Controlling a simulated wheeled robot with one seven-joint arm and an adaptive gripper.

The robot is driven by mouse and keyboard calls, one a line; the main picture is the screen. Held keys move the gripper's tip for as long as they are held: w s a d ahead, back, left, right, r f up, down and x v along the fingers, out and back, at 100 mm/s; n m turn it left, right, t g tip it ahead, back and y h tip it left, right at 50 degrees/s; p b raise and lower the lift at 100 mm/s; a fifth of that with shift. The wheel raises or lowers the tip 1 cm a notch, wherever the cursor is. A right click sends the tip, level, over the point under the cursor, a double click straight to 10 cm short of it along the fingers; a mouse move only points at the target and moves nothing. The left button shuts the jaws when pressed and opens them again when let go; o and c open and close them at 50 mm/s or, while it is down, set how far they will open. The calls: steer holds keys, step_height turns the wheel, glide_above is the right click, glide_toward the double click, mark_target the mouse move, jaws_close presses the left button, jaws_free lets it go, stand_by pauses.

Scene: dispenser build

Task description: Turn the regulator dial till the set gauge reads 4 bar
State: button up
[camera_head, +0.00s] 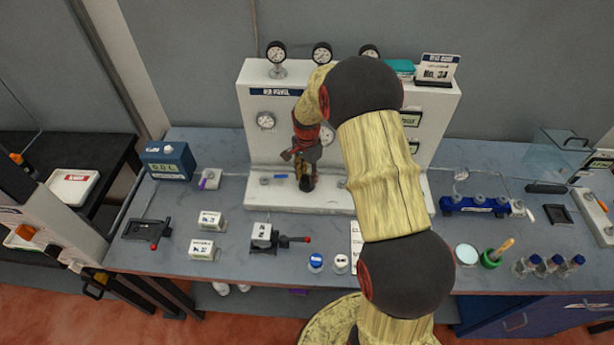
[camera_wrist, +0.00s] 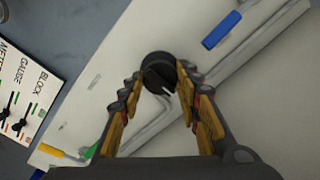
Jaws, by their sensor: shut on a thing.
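The regulator dial (camera_wrist: 157,74) is a round black knob with a white pointer mark, seen from above in the wrist view. My gripper (camera_wrist: 160,84) has one finger on each side of the dial and is shut on it. In the head view my gripper (camera_head: 305,182) points down at the ledge of the white panel (camera_head: 250,95) and hides the dial. Several round gauges show: a left one (camera_head: 276,52), a middle one (camera_head: 321,52) and a right one on top, plus one on the panel's face (camera_head: 265,120). I cannot tell which is the set gauge, and the readings are too small.
A blue lever (camera_wrist: 221,30) lies on the ledge near the dial. A blue display box (camera_head: 168,161), white blocks (camera_head: 210,220) and a red-tipped lever valve (camera_head: 275,238) stand on the grey bench.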

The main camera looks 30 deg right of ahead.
mark_target(307, 177)
stand_by(0.4)
steer(key=o, duration=1.2)
steer(key=shift+c, duration=0.2)
steer(key=shift+r, duration=0.15)
step_height(307, 177, up, 12)
